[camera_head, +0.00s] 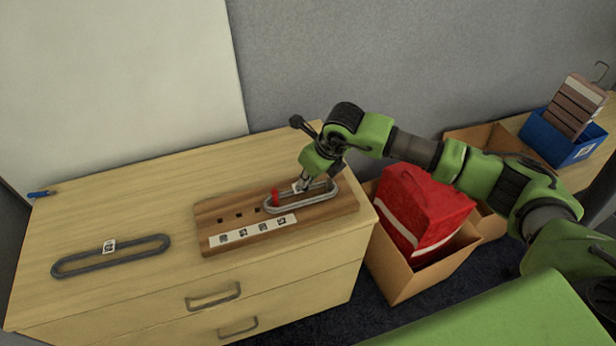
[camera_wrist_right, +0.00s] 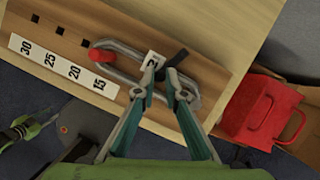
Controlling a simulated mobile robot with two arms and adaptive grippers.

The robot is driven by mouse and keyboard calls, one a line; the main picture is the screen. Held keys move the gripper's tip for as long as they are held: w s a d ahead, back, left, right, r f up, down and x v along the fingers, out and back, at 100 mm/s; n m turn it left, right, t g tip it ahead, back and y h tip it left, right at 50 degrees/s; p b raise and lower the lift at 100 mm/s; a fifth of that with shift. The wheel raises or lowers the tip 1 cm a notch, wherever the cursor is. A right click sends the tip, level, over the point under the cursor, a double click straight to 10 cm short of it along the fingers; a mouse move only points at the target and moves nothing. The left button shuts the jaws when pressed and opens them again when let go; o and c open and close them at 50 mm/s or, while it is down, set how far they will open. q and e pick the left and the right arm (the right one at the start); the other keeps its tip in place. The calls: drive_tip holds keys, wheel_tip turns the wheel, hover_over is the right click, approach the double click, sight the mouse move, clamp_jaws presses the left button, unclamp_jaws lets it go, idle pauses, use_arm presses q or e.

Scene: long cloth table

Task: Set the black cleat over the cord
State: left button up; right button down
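A grey cord loop (camera_head: 285,208) lies on the wooden board (camera_head: 345,207), around a red peg (camera_head: 275,196). Loop and peg also show in the right wrist view (camera_wrist_right: 127,44) (camera_wrist_right: 102,56). A white tag with a 2 (camera_wrist_right: 153,62) sits on the loop. The black cleat (camera_wrist_right: 178,60) is a short dark bar by the tag, across the loop's far edge. My right gripper (camera_wrist_right: 159,75) is over the loop's right part. Its fingertips are a little apart beside the cleat's near end; whether they grip it is unclear. A green and black part at the wrist view's lower left may be my left arm.
A second grey loop (camera_head: 68,268) with a white tag lies on the cabinet top at left. The board has square holes and a number strip (camera_head: 253,230). A red bag (camera_head: 425,205) in a carton stands right of the cabinet. The cabinet's left top is mostly clear.

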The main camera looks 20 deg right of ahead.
drive_tip(key=shift+d+f+b, duration=0.1)
drive_tip(key=shift+f+b, duration=0.1)
drive_tip(key=shift+b, duration=0.25)
drive_tip(key=shift+d+f+n+g+b, duration=0.1)
drive_tip(key=shift+d+n+g+b, duration=0.2)
drive_tip(key=shift+n+b, duration=0.6)
drive_tip(key=shift+s+d+r+n+y+b, duration=0.15)
drive_tip(key=shift+r+n+y+b, duration=0.05)
drive_tip(key=shift+n+y+b, duration=0.25)
drive_tip(key=c, duration=2)
unclamp_jaws()
drive_tip(key=shift+c, duration=0.2)
drive_tip(key=shift+r, duration=0.1)
